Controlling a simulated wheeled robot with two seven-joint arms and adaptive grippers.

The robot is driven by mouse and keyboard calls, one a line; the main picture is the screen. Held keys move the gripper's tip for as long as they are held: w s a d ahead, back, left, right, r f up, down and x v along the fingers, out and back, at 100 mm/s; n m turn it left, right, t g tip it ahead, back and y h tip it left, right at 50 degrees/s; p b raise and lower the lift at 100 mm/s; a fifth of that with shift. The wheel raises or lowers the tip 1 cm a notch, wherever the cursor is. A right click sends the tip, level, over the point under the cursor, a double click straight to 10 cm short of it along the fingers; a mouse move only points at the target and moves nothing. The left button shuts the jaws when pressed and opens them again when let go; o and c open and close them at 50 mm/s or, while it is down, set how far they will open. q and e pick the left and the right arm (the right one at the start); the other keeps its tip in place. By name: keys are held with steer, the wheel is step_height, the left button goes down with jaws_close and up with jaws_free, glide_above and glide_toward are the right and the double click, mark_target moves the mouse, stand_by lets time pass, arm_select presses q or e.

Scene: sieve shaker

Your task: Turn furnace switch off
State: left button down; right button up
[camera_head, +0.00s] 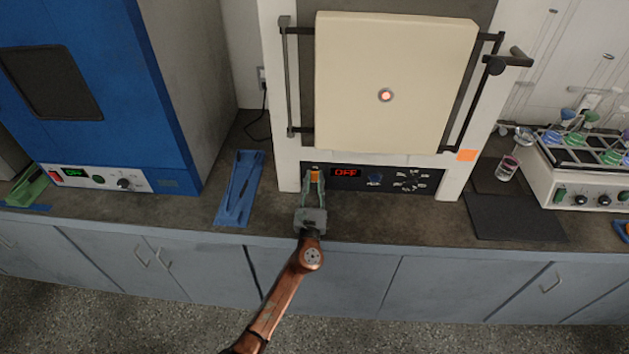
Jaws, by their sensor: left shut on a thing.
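The furnace (395,80) stands on the counter at the back middle, with its cream door shut. Its dark control panel (408,183) runs along the bottom, and the red display (346,173) reads OFF. The orange furnace switch (314,175) is at the panel's left end. My left gripper (314,183) is right at the switch, its fingers on both sides of it and closed on it. The fingers partly hide the switch, so its exact position is hard to see. My right gripper is not in view.
A blue oven (150,90) stands at the left, and a blue tray (239,188) lies between it and the furnace. At the right are a dark mat (514,217), a small glass beaker (507,168) and a shaker with flasks (590,190). The furnace door handle (508,61) sticks out at upper right.

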arm_select(q)
steer(key=shift+r, duration=0.2)
steer(key=c, duration=1.8)
jaws_free()
steer(key=shift+f, duration=0.15)
steer(key=shift+o, duration=0.2)
steer(key=shift+s, duration=0.1)
steer(key=shift+s+f, duration=0.15)
steer(key=shift+s, duration=0.1)
steer(key=r+v, duration=0.1)
steer(key=v, duration=0.3)
steer(key=r+v, duration=0.1)
steer(key=v, duration=0.3)
steer(key=r+v, duration=0.1)
steer(key=v, duration=0.3)
steer(key=shift+s, duration=0.45)
steer(key=shift+f, duration=0.1)
